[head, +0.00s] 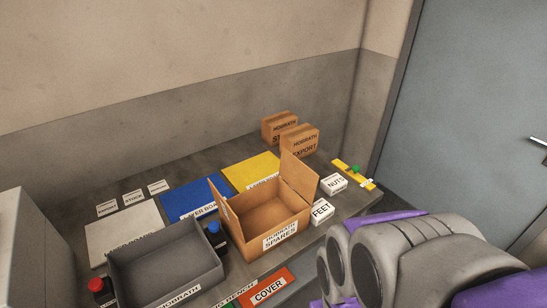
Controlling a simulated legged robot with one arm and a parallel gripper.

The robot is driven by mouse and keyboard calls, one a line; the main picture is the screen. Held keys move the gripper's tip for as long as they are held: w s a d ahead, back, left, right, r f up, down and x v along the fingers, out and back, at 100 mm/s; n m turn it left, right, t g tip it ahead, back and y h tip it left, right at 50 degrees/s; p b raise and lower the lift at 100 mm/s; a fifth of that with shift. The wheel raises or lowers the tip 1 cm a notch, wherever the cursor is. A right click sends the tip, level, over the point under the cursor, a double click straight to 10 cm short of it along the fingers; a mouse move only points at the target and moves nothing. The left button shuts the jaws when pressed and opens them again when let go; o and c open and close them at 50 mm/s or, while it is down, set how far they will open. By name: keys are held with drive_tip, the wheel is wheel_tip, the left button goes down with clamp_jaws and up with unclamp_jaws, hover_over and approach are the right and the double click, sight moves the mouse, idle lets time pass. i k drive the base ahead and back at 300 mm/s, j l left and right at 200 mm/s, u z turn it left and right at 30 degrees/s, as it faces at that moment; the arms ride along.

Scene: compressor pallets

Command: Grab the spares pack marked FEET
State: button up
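The spares pack marked FEET (322,211) is a small white box with black lettering. It sits on the bench top at the right, beside the right side of the open cardboard box marked SPARES (262,222). A similar white pack marked NUTS (334,184) lies just behind it. My arm shows in purple and grey at the lower right, in front of the bench's right end. My gripper's fingers are not visible in the head view.
A grey open bin (165,262) and a blue-capped bottle (216,238) stand left of the cardboard box. Blue (190,195) and yellow (245,171) boards lie behind. Two brown cartons (299,140) stand at the back. A grey door (480,110) is at right.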

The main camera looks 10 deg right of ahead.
sight(321, 210)
drive_tip(key=i+l+u, duration=0.15)
drive_tip(key=l, duration=0.15)
drive_tip(key=i+l+u, duration=0.2)
drive_tip(key=l, duration=0.15)
drive_tip(key=i+l+u, duration=0.15)
drive_tip(key=l, duration=0.2)
drive_tip(key=l+u, duration=0.2)
drive_tip(key=l, duration=0.15)
drive_tip(key=i+l+u, duration=0.15)
drive_tip(key=l, duration=0.2)
drive_tip(key=i, duration=0.35)
drive_tip(key=l+u, duration=0.2)
drive_tip(key=u, duration=0.25)
drive_tip(key=k+l+u, duration=0.1)
drive_tip(key=u, duration=0.3)
drive_tip(key=k+l+u, duration=0.15)
drive_tip(key=u, duration=0.3)
drive_tip(key=k+u, duration=0.15)
drive_tip(key=u, duration=0.3)
drive_tip(key=k+l, duration=0.1)
drive_tip(key=k, duration=0.3)
drive_tip(key=k+l, duration=0.15)
drive_tip(key=k, duration=0.25)
